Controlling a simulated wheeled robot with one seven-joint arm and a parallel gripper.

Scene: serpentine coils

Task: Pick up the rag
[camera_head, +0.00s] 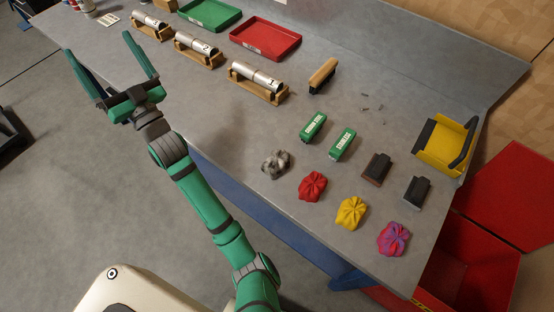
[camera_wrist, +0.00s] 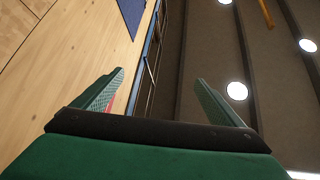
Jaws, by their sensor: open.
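Several crumpled rags lie in a diagonal row near the bench's front edge in the head view: a grey one (camera_head: 276,164), a red one (camera_head: 312,186), a yellow one (camera_head: 352,212) and a purple-and-red one (camera_head: 393,239). The frames do not show which one is meant. My gripper (camera_head: 98,42) is open and empty at the upper left, well away from the rags. In the wrist view its fingers (camera_wrist: 159,76) are spread, with wall and ceiling lights beyond and no rag in sight.
Green-and-white boxes (camera_head: 341,144) and dark brown-and-black blocks (camera_head: 376,169) sit just behind the rags. A brush (camera_head: 323,76), metal cylinders on wooden stands (camera_head: 258,82), a red tray (camera_head: 265,38), a green tray (camera_head: 210,13) and a yellow dustpan-like item (camera_head: 440,146) stand farther back. Red bins (camera_head: 470,270) are at right.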

